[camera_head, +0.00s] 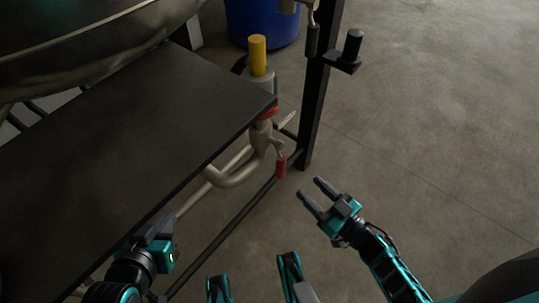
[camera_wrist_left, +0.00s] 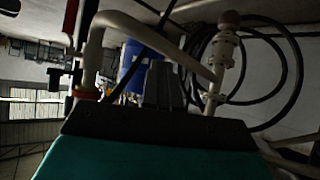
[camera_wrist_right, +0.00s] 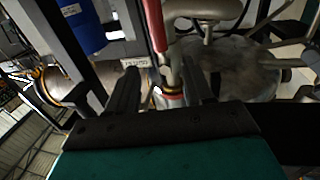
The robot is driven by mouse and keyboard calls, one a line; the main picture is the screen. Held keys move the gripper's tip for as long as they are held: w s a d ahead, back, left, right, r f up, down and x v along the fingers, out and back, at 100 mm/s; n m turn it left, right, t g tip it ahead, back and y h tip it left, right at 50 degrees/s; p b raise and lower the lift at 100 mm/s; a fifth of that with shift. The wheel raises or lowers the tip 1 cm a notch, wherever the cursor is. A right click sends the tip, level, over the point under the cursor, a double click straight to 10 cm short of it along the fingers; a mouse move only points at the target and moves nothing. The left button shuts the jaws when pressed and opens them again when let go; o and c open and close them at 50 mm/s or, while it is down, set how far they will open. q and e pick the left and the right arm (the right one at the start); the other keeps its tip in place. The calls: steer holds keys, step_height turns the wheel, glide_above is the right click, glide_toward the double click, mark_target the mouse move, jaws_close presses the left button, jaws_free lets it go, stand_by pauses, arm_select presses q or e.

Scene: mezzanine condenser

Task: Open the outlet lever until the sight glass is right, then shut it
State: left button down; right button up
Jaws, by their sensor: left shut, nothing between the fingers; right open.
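A lever with a red grip (camera_head: 281,166) hangs down beside the pale valve body (camera_head: 262,140) under the table corner. In the right wrist view the red grip (camera_wrist_right: 154,24) appears ahead, between the lines of the fingers. My right gripper (camera_head: 311,188) is open and empty, pointing at the red grip and a little apart from it. My left gripper (camera_head: 162,238) is shut and empty by the table's front edge; its closed fingers (camera_wrist_left: 160,84) show in the left wrist view. I cannot pick out the sight glass with certainty or read any level.
The dark table top (camera_head: 120,140) fills the left, with pale piping (camera_head: 226,180) below its edge. A dark post (camera_head: 318,105) stands behind the valve, carrying a black-gripped handle (camera_head: 312,40). A yellow cylinder (camera_head: 257,55) and blue drum (camera_head: 262,20) are behind. Floor at right is clear.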

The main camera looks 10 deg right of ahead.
mark_target(285, 164)
steer(key=b+x, duration=0.3)
steer(key=x, duration=0.9)
steer(key=shift+w, duration=0.15)
arm_select(q)
steer(key=shift+w+d+f, duration=0.1)
steer(key=shift+d+f, duration=0.4)
steer(key=shift+f, duration=0.35)
steer(key=shift+w+r+h, duration=0.1)
steer(key=shift+r+h, duration=0.05)
steer(key=shift+h, duration=0.15)
arm_select(e)
jaws_close()
